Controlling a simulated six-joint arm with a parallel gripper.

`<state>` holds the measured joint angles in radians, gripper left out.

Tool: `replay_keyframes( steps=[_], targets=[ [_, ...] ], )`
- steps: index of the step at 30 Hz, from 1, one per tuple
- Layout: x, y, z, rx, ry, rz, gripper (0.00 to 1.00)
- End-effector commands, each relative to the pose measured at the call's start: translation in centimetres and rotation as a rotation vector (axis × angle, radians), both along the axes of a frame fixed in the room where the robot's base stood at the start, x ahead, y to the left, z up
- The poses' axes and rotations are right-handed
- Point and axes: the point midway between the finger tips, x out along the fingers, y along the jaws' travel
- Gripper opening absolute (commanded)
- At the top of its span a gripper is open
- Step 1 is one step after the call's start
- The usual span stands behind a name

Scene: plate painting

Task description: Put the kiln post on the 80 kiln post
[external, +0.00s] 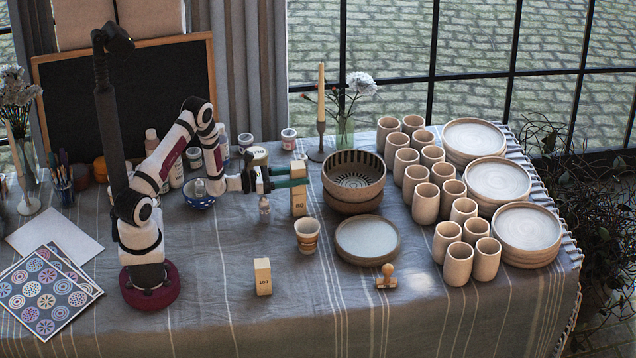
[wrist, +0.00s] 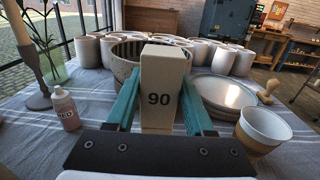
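My gripper (external: 297,178) has its teal fingers on both sides of a pale kiln post. The wrist view shows this post marked 90 (wrist: 160,85), upright, with the fingers close against its sides. In the external view, a post marked 80 (external: 299,206) stands upright on the cloth directly below the fingers. The 90 post (external: 298,166) lines up above it, partly covered by the fingers. I cannot tell whether the two posts touch. The 80 post is hidden in the wrist view. Another post, marked 100 (external: 263,277), stands alone nearer the front.
A striped cup (external: 307,236) stands just in front of the posts, and stacked bowls (external: 354,182) stand close on their right. A small bottle (external: 264,209) stands on their left. Plates (external: 367,240) and a wooden stamp (external: 387,277) lie right. The front cloth is mostly clear.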

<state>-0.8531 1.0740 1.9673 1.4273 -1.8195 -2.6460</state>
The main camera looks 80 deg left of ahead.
Motion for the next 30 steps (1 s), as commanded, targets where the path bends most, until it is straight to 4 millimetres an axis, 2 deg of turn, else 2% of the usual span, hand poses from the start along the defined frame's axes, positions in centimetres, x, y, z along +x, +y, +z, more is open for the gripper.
replay_keyframes(
  steps=[1, 3, 4, 14, 17, 27, 30],
  targets=[
    [0.0, 0.0, 0.0, 0.0, 0.0, 0.0, 0.64],
    [0.0, 0.0, 0.0, 0.0, 0.0, 0.0, 0.77],
    [0.0, 0.0, 0.0, 0.0, 0.0, 0.0, 0.8],
    [-0.2, 0.0, 0.2, 0.0, 0.0, 0.001, 0.8],
    [-1.7, 0.1, 0.2, -0.001, 0.002, 0.003, 0.8],
    [-9.7, 0.1, 0.2, -0.002, 0.0, 0.005, 0.8],
    [-11.2, 0.1, 0.2, 0.0, 0.001, 0.003, 0.8]
  ],
)
